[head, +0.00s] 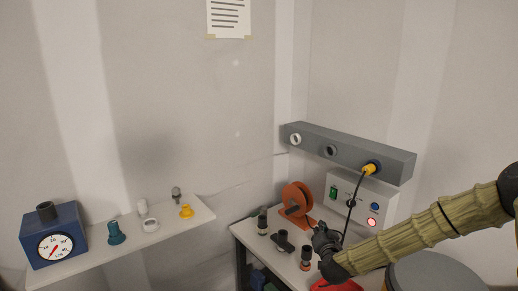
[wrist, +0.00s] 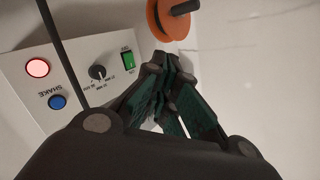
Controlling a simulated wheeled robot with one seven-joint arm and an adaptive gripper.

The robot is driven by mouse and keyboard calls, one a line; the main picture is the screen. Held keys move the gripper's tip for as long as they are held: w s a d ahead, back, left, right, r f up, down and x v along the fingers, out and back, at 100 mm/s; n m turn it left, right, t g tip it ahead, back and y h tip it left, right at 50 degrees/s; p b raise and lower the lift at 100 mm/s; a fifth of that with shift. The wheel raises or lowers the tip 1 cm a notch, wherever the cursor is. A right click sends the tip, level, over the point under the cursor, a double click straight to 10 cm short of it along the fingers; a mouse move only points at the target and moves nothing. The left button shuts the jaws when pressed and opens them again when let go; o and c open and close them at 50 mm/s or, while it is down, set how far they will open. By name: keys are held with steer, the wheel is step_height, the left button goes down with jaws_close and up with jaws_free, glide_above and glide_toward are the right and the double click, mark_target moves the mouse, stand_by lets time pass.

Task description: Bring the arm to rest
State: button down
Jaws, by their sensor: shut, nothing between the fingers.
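My gripper (head: 322,238) is at the end of my arm, which reaches in from the right in the head view. It is over the right-hand table, in front of the white control box (head: 346,201). In the wrist view my gripper (wrist: 165,70) has its fingers together, with nothing held between them. The wrist view also shows the box face, with a lit red button, a blue button marked SHAKE, a knob and a green switch (wrist: 128,61). An orange reel (wrist: 172,18) lies beyond the fingertips.
A grey wall rail (head: 350,151) has a yellow plug (head: 371,168) with a black cable hanging near my gripper. The orange reel (head: 297,199) and small dark fittings (head: 284,241) stand on the table. A left shelf (head: 180,227) holds a blue dial gauge (head: 54,240). A grey drum is at lower right.

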steer(key=s+a+f+n+g+y+b, duration=0.2)
steer(key=s+a+f+g, duration=0.2)
steer(key=s+f, duration=0.95)
steer(key=s+a+f+n+g+y+b, duration=0.15)
steer(key=s+a+f+g, duration=0.3)
steer(key=s+f, duration=0.95)
steer(key=s+d+f+g+h+b, duration=0.1)
steer(key=s+d+f+g, duration=0.1)
steer(key=s, duration=0.8)
steer(key=s+d+f+n+g+h+b, duration=0.1)
steer(key=s+d+f+g, duration=0.2)
steer(key=s, duration=0.7)
steer(key=s+d+f+n+g+h+b, duration=0.1)
steer(key=s+d+f, duration=0.3)
steer(key=s, duration=0.7)
steer(key=shift+f+g+b, duration=0.45)
steer(key=shift+f+g, duration=0.05)
steer(key=shift+g, duration=0.35)
